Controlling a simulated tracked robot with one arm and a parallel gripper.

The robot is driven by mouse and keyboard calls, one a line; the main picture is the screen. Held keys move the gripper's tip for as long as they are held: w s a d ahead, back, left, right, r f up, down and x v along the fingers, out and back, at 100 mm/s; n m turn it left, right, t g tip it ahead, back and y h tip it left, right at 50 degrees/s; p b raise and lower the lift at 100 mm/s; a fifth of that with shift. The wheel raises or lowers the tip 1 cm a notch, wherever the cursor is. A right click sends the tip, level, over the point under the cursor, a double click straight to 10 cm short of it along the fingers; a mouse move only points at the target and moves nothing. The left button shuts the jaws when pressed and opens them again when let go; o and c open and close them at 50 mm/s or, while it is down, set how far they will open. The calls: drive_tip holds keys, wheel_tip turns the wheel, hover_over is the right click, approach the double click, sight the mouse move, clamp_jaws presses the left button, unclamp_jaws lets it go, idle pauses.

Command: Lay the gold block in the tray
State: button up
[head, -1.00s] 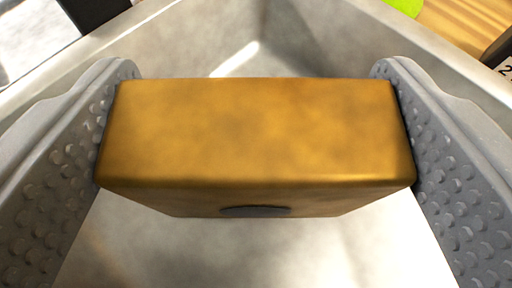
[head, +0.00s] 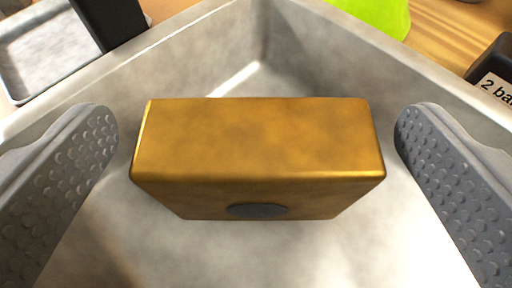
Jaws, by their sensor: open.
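The gold block (head: 258,140) is in the middle of the head view, inside the grey metal tray (head: 330,58). It has a dark oval spot on its near lower face. My gripper (head: 258,145) is open, with one grey studded finger on each side of the block. There is a gap between each finger and the block's ends. The tray's far corner and two far walls show behind the block; its near side is out of view. The block hides its own underside.
A smaller grey tray (head: 68,48) lies beyond the wall at the upper left, with a dark post (head: 110,20) beside it. A lime-green object (head: 378,12) and a dark labelled item (head: 494,75) stand on a wooden surface (head: 450,35) at the upper right.

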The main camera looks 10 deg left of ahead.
drive_tip(key=p+v, duration=0.1)
drive_tip(key=v, duration=0.9)
drive_tip(key=shift+s, duration=0.15)
drive_tip(key=w+a+r+m+t+h, duration=0.1)
drive_tip(key=w+a+r+h, duration=0.15)
drive_tip(key=r, duration=1.35)
drive_tip(key=w+a+r+m+t+h, duration=0.15)
drive_tip(key=r+h, duration=0.25)
drive_tip(key=r, duration=1.2)
drive_tip(key=s+a+r+y, duration=0.2)
drive_tip(key=s+a+r, duration=0.6)
drive_tip(key=r, duration=0.2)
drive_tip(key=s+a+r+y, duration=0.2)
drive_tip(key=s+a+r, duration=0.5)
drive_tip(key=a+r, duration=0.2)
drive_tip(key=shift+s+a+r, duration=0.35)
drive_tip(key=shift+s+r, duration=0.05)
drive_tip(key=shift+r, duration=0.45)
